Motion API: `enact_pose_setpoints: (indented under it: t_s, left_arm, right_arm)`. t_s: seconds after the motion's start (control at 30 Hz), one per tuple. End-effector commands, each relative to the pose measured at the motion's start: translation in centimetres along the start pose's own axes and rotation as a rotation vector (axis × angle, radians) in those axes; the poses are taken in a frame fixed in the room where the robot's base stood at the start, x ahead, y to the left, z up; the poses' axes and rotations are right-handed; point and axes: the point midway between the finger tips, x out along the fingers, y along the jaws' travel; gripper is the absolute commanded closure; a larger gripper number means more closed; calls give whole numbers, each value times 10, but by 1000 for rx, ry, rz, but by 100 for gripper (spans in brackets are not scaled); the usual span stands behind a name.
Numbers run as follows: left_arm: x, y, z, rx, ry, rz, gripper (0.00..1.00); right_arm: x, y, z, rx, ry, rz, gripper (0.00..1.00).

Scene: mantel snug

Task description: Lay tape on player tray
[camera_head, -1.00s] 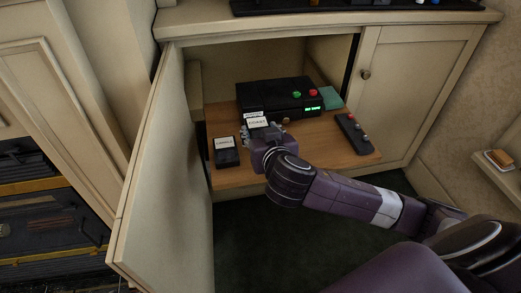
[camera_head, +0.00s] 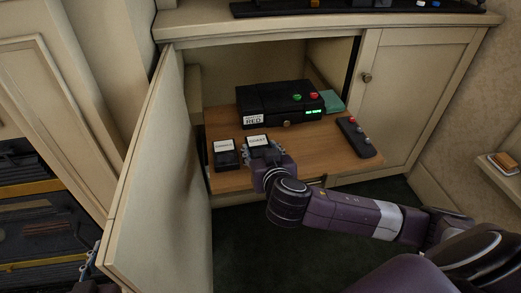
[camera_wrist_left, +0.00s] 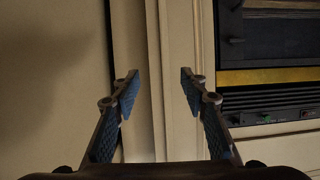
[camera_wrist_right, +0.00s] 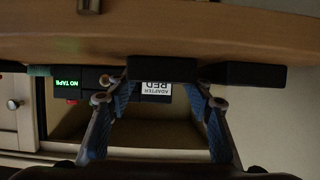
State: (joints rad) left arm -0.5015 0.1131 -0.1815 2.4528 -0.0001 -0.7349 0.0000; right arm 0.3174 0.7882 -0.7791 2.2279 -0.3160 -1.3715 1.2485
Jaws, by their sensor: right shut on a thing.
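The tape in my right gripper (camera_head: 262,152) is a flat black block with a white label (camera_head: 256,140). It is in front of the player, over or on the wooden pull-out tray (camera_head: 310,152); contact is unclear. In the right wrist view the fingers grip the black tape (camera_wrist_right: 162,69) at its sides. A similar black tape (camera_head: 225,158) lies on the tray just left of it. The black player (camera_head: 278,100) stands at the back of the tray with green and red buttons. Its display reads NO TAPE (camera_wrist_right: 66,84). My left gripper (camera_wrist_left: 160,85) is open and empty.
A dark remote (camera_head: 354,136) lies at the tray's right, and a green item (camera_head: 333,101) sits beside the player. The open cabinet door (camera_head: 160,170) stands on the left. The tray's middle, right of the held tape, is clear.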

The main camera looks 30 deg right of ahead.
Motion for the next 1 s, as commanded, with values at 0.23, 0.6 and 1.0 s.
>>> enact_pose_setpoints:
  t_s: [0.23,0.6,1.0]
  left_arm:
    - [0,0,0,0,-2,0,60]
    - [-2,-1,8,0,-38,-2,60]
    - [-34,-11,86,-3,-398,-24,60]
  right_arm:
    - [0,0,0,0,-1,0,35]
    - [-7,0,0,0,-3,-1,35]
    - [-81,-1,0,2,-5,-4,35]
